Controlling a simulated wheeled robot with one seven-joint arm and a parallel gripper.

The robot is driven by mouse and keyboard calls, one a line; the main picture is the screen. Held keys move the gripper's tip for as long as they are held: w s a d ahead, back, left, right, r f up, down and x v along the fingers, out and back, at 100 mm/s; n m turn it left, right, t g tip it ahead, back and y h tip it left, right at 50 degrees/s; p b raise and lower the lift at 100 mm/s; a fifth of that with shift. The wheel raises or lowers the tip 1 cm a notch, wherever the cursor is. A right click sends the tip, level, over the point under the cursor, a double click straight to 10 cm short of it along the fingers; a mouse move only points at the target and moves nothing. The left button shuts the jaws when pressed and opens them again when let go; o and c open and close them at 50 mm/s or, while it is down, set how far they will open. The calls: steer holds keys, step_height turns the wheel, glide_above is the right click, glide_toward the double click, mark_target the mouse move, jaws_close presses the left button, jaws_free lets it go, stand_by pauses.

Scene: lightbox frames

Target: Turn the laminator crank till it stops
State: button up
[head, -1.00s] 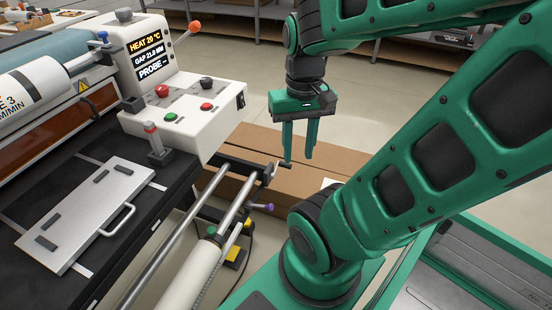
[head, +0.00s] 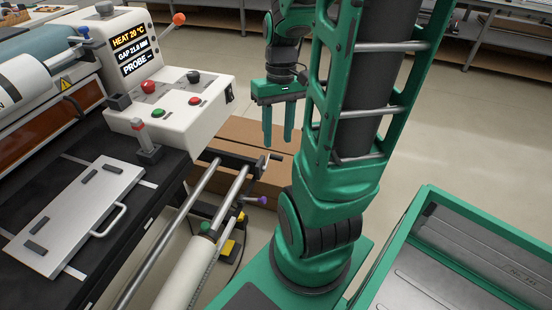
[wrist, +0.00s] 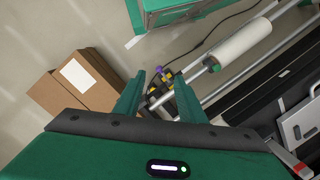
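The laminator (head: 175,98) stands at left in the head view, with a white control box on its near side. An orange-knobbed lever (head: 179,19) sticks out behind the box. A lever with a purple knob (head: 264,200) sits low by the ends of the metal rails; the purple knob (wrist: 168,72) also shows in the wrist view. I cannot tell for sure which of these is the crank. My gripper (head: 278,138) points down, open and empty, right of the control box and apart from the machine. In the wrist view its fingers (wrist: 160,80) are spread with nothing between them.
Cardboard boxes (head: 240,135) lie on the floor behind the rails. A white roll (head: 187,272) and the rails (head: 232,190) extend toward me. A metal plate with a handle (head: 75,212) lies on the black bench.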

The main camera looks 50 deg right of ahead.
steer(key=w+d+f+n+y, duration=0.2)
steer(key=w+d+f+y, duration=0.15)
steer(key=d+f, duration=0.4)
steer(key=m+t+y, duration=0.2)
steer(key=t, duration=1.6)
glide_toward(277, 157)
steer(key=x, duration=0.6)
steer(key=f+x, duration=0.1)
steer(key=x, duration=0.3)
steer(key=shift+w+d, duration=0.15)
steer(key=shift+d, duration=0.2)
steer(key=shift+c, duration=0.6)
jaws_close()
